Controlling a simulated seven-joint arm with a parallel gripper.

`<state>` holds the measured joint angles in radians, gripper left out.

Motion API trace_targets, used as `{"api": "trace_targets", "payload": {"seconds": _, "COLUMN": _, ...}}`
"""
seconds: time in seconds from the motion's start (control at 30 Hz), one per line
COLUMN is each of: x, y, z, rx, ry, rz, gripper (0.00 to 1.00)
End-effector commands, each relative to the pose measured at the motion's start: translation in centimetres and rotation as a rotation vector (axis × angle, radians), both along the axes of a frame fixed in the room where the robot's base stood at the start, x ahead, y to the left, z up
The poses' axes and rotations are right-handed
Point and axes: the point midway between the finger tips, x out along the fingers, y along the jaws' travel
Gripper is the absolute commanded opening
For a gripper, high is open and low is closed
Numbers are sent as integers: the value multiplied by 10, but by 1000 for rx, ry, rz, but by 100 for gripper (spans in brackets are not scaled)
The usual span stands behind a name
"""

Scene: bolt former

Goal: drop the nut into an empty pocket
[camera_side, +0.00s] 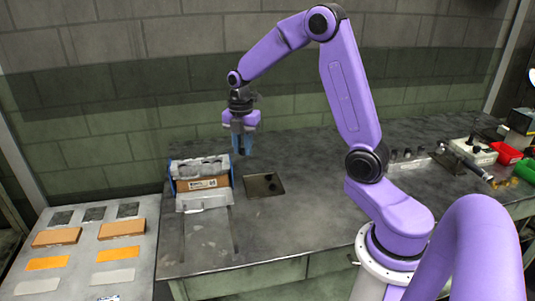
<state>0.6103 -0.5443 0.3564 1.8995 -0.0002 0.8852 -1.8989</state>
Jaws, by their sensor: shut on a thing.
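My gripper (242,150) points down above the back of the workbench, a little right of the cardboard box. It is shut on the nut, which is too small and dark to make out between the fingertips. A grey insert with pockets (203,164) sits in the top of an open cardboard box (207,184) to the left of and below my gripper. I cannot tell from here which pockets are empty. A shallow dark tray (263,186) lies on the bench to the right of the box, with small dark pieces in it.
Blue-sided supports (173,183) flank the box. A side table (87,254) at the left holds brown, orange and grey flat pieces. At the right are tools, a red bin (507,153) and a green bin (527,170). The bench front (275,235) is clear.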

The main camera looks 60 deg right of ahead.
Motion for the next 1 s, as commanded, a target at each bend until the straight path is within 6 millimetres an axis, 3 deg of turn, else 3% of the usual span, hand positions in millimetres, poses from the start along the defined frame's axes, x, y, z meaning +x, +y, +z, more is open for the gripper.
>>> {"api": "trace_targets", "payload": {"seconds": 0.2, "x": 60, "y": 17, "z": 6, "rx": 0, "ry": 0, "rz": 1, "gripper": 0}}
{"api": "trace_targets", "payload": {"seconds": 0.5, "x": 124, "y": 41, "z": 11, "rx": -1, "ry": 2, "rz": 1, "gripper": 0}}
{"api": "trace_targets", "payload": {"seconds": 0.7, "x": 148, "y": 51, "z": 13, "rx": 0, "ry": 1, "rz": 0, "gripper": 0}}
{"api": "trace_targets", "payload": {"seconds": 1.0, "x": 156, "y": 56, "z": 8, "rx": -1, "ry": 3, "rz": -1, "gripper": 0}}
